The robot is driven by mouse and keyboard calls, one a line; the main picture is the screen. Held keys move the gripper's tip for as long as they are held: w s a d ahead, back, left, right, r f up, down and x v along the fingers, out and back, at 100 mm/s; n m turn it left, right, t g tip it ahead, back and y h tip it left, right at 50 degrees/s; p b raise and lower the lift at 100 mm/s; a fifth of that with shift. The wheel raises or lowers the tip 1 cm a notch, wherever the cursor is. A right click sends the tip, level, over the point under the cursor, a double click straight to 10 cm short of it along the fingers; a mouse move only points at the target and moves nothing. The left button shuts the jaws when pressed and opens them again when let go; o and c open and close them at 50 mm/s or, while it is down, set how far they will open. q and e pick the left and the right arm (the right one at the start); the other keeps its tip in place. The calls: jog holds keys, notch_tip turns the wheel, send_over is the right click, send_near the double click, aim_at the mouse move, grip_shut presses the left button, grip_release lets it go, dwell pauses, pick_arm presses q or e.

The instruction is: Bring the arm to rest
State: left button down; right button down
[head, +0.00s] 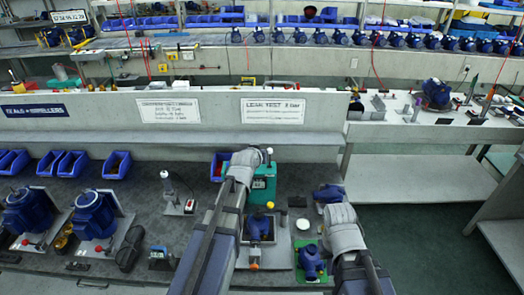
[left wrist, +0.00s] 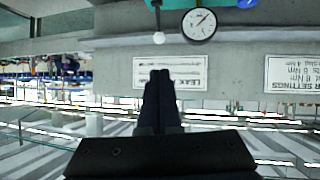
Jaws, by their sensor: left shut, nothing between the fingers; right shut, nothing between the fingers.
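My left arm reaches up the middle of the head view, its end in front of the green tester (head: 264,186); its fingers are hidden there. In the left wrist view my left gripper (left wrist: 160,74) is shut and empty, its dark fingers together against the view of the wall. My right arm comes in at the lower right of the head view. My right gripper (head: 326,208) is shut and empty, mostly hidden by its own wrist, close to a blue pump part (head: 329,193); I cannot tell whether they touch.
A blue pump part (head: 259,226) sits between my arms and another (head: 310,261) lies on a green plate. Blue motors (head: 92,214) stand at left. A round gauge (left wrist: 199,24) shows in the left wrist view. A low wall with a leak test sign (head: 273,111) backs the bench.

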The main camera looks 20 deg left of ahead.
pick_arm(q)
jog(key=s+d+f+m+g+h, duration=0.1)
jog(key=s+d+f+m+g, duration=0.2)
jog(key=s+d, duration=0.4)
jog(key=s+d+f+g, duration=0.3)
jog(key=s+d+f, duration=0.2)
jog(key=s+d, duration=0.15)
jog(key=s+d+f+m+g+y, duration=0.1)
jog(key=s+d+g, duration=0.1)
jog(key=s, duration=0.6)
jog(key=s+d+f+m+g, duration=0.1)
jog(key=s+g, duration=0.3)
jog(key=s, duration=0.5)
jog(key=shift+s+d+f+m+y, duration=0.15)
jog(key=shift+d+f+m+y, duration=0.25)
jog(key=shift+d, duration=0.45)
